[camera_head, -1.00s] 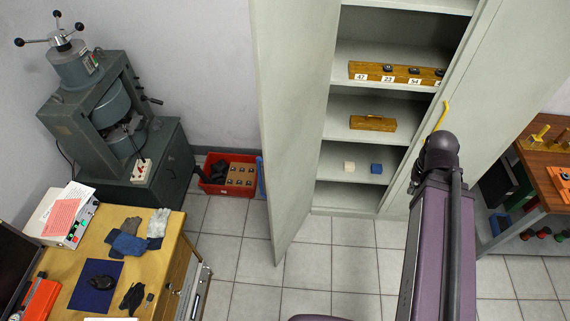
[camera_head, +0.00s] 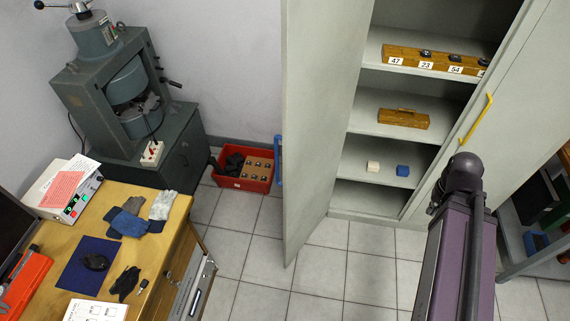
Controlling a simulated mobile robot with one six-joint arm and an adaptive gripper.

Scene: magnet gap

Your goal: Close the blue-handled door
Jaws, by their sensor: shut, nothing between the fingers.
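The grey cabinet door (camera_head: 315,125) stands wide open at the left of the cabinet, swung out toward me, its inner face in view. Its blue handle (camera_head: 278,160) shows just past the door's left edge, on the outer side. The cabinet (camera_head: 362,205) is open on its left half, showing its shelves. The other door (camera_head: 510,125), with a yellow handle (camera_head: 475,118), looks shut on the right. My gripper is not in view; only a purple and dark part of my own body shows at the lower right.
A red crate (camera_head: 262,186) stands on the floor left of the door, close to the blue handle. A wooden desk (camera_head: 172,235) and a green-grey machine (camera_head: 110,90) fill the left. Tiled floor (camera_head: 320,270) is clear before the cabinet. Wooden blocks and small cubes sit on the shelves.

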